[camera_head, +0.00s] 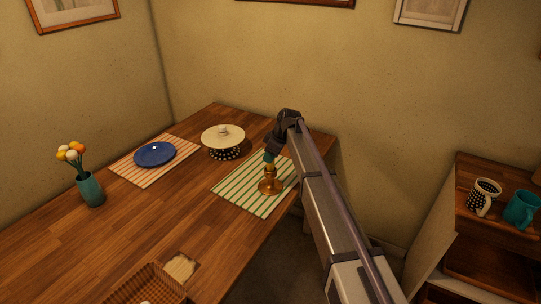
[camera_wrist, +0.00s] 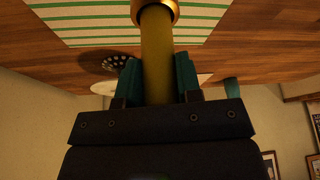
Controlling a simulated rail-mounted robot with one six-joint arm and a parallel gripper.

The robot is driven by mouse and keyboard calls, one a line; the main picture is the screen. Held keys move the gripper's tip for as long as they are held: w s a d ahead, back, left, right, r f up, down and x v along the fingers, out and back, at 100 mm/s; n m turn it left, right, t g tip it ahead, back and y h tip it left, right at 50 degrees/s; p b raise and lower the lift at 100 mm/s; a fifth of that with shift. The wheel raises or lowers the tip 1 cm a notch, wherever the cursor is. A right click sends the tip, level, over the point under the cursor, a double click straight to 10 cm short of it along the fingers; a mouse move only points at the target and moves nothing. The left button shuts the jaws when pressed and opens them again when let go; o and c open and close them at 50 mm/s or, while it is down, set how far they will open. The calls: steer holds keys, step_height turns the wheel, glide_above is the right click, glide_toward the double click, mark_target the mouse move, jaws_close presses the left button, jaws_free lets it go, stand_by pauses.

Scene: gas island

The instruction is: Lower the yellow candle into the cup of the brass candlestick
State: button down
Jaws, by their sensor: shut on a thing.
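My gripper (camera_head: 270,155) is above the brass candlestick (camera_head: 270,186), which stands upright on the green-striped mat (camera_head: 245,192). In the wrist view, the teal fingers of my gripper (camera_wrist: 157,82) are shut on the sides of the yellow candle (camera_wrist: 157,42). The candle's far end meets the brass rim of the candlestick's cup (camera_wrist: 172,14) at the top edge of that view. I cannot tell how deep that end sits in the cup. In the head view my gripper hides most of the candle.
A wicker basket (camera_head: 145,287) is at the front. Mugs (camera_head: 522,209) stand on the right cabinet.

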steer(key=shift+f+b, duration=0.7)
steer(key=shift+s, duration=0.1)
stand_by(0.6)
steer(key=c, duration=0.7)
jaws_free()
steer(key=w+p+v, duration=0.1)
steer(key=p+v, duration=0.9)
steer(key=s+d+m+h, duration=0.1)
steer(key=s+d+m, duration=0.4)
steer(key=s, duration=0.7)
steer(key=s+d+m+h, duration=0.1)
steer(key=s+d+m, duration=0.4)
steer(key=s, duration=0.8)
steer(key=s+d+m+g+h, duration=0.1)
steer(key=s+d+m, duration=0.4)
steer(key=s+d, duration=0.5)
steer(key=shift+s+d+f+h, duration=0.15)
steer(key=shift+s+h, duration=0.15)
steer(key=shift+s, duration=0.45)
steer(key=shift+s+d+f+h, duration=0.2)
steer(key=shift+s+h, duration=0.1)
steer(key=shift+s, duration=0.4)
